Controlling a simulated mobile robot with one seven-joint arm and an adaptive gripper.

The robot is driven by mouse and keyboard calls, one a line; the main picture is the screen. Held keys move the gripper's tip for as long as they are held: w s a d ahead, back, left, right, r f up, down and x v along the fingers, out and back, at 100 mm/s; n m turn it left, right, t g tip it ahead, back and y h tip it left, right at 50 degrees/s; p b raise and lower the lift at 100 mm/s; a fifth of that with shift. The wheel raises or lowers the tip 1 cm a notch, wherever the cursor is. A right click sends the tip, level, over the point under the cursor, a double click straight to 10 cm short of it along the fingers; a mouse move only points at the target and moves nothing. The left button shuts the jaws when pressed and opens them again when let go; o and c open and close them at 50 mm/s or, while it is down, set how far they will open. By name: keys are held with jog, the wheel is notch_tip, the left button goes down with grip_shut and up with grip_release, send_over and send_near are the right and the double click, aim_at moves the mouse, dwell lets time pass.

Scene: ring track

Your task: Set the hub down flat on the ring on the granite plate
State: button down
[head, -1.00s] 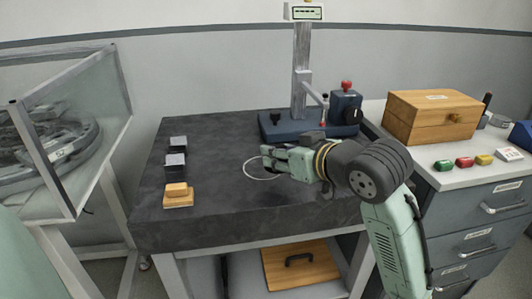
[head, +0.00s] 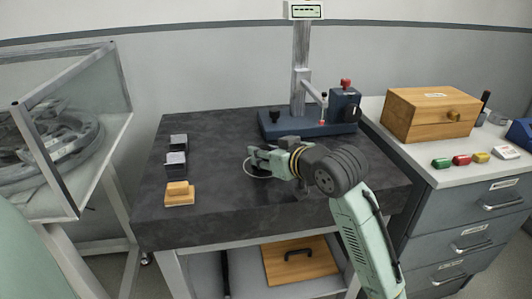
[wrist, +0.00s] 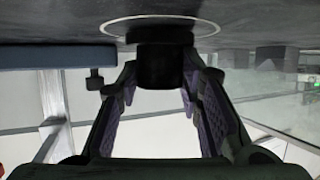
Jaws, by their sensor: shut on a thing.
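The granite plate (head: 215,222) is a dark slab on a stand. A thin pale ring (head: 256,175) lies on it, partly hidden by my gripper (head: 255,157) in the head view. The wrist view sees the scene upside down, with the ring (wrist: 216,28) along the plate's underside-looking surface at the top. There my gripper (wrist: 160,85) is shut on a dark hub (wrist: 165,66), which looks upright and overlaps the ring's middle. I cannot tell whether the hub touches the plate. The hub is not clearly visible in the head view.
A blue-based measuring stand (head: 300,125) is at the back of the plate. Dark blocks (head: 177,160) and a wooden block (head: 179,194) stand at the left. A wooden box (head: 430,115) is on the right cabinet. The plate's front middle is clear.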

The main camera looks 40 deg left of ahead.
jog(key=shift+f, duration=0.15)
jog(key=c, duration=1.1)
grip_release()
